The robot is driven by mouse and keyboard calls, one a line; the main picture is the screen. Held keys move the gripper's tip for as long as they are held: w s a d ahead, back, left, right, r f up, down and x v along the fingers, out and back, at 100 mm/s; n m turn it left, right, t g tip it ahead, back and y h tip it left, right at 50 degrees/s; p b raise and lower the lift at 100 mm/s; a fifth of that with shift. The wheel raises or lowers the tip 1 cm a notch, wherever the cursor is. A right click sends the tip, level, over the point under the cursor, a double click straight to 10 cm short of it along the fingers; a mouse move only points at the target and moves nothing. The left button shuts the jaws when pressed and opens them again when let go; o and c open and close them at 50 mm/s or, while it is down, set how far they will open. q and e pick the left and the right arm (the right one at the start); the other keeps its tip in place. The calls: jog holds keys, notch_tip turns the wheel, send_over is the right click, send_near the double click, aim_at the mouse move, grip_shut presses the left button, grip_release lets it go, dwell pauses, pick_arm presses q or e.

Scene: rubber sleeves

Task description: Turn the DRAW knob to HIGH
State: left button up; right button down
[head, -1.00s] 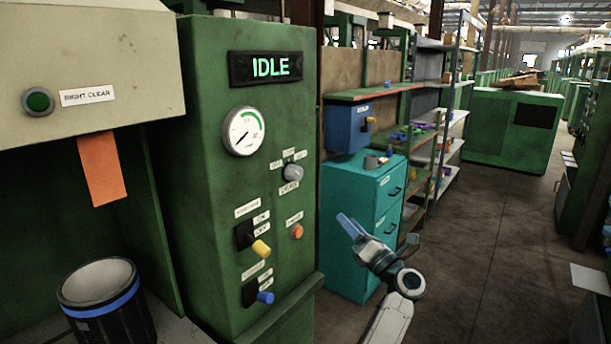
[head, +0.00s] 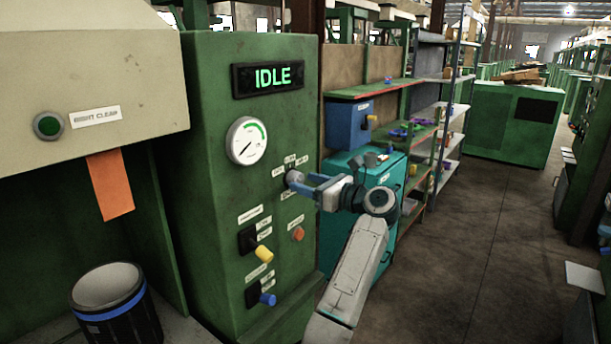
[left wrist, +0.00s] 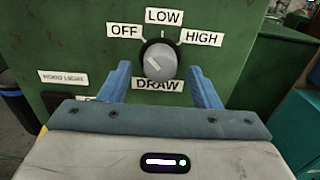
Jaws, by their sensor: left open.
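The grey DRAW knob (left wrist: 160,62) is on the green machine panel, with OFF to its left, LOW above, HIGH to its right and DRAW below. Its pale mark slants toward the upper left, on the OFF side. In the head view the knob (head: 293,178) is partly covered by my fingers. My left gripper (head: 305,183) is open at the panel, its blue fingers pointing at the knob. In the left wrist view the fingers stand left and right of the knob with a gap on each side. My right gripper is not in view.
The display (head: 267,79) reads IDLE above a round gauge (head: 247,141). Below the knob are a yellow-handled switch (head: 263,254), a blue-handled switch (head: 267,299) and an orange button (head: 298,234). A teal cabinet (head: 340,167) stands to the right. The aisle floor is clear.

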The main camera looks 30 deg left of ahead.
pick_arm(q)
jog(key=shift+a, duration=0.55)
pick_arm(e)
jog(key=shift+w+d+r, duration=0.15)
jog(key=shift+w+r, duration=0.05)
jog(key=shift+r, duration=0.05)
pick_arm(q)
jog(key=c, duration=1)
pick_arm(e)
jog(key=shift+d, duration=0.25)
